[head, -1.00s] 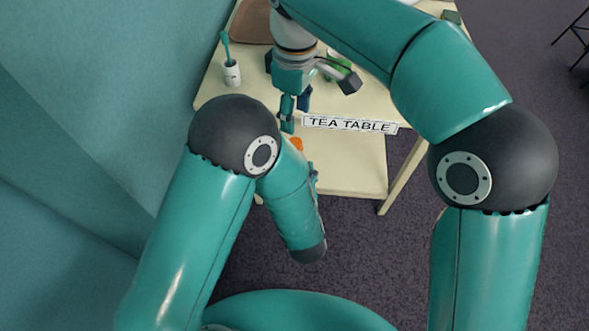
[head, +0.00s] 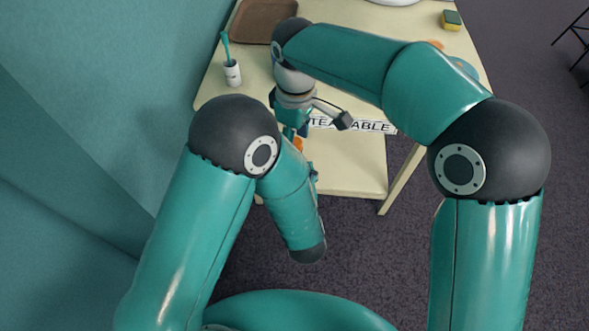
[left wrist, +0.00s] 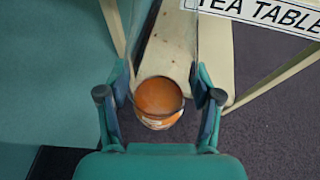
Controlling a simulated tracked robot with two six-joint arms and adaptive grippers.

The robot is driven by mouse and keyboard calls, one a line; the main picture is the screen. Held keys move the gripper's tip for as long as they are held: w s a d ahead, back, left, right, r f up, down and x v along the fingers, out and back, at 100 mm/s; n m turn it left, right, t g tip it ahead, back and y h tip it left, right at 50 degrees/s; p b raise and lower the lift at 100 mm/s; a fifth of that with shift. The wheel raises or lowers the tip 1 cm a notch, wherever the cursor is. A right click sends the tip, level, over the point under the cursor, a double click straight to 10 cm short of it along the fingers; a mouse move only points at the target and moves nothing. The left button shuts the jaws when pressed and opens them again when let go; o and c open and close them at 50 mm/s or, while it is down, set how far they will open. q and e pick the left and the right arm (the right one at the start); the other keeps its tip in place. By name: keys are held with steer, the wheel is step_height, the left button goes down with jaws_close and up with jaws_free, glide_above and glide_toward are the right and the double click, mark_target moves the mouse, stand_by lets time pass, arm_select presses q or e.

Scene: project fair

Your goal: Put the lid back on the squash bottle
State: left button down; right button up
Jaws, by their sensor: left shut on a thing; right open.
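In the left wrist view my left gripper (left wrist: 160,85) is shut on a round orange thing with a pale patterned band, which looks like the squash bottle (left wrist: 158,98). In the head view a small orange part of it (head: 298,145) shows beside my left forearm, in front of the tea table; my left fingers are hidden there. My right gripper (head: 296,130) is open, pointing down just above that orange part and close to the table's front edge. Its fingertips are partly hidden, and I cannot tell whether they touch the bottle. I cannot make out the lid.
The cream tea table (head: 262,65) has a "TEA TABLE" sign (head: 375,127) on its front edge and a lower shelf (head: 350,165). A white cup with a teal brush (head: 232,73), a brown tray (head: 262,20) and a yellow-green sponge (head: 451,20) are on top. A teal wall is at left.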

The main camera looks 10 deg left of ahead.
jaws_close()
stand_by(0.3)
steer(key=shift+o, duration=0.8)
jaws_free()
step_height(320, 180, up, 12)
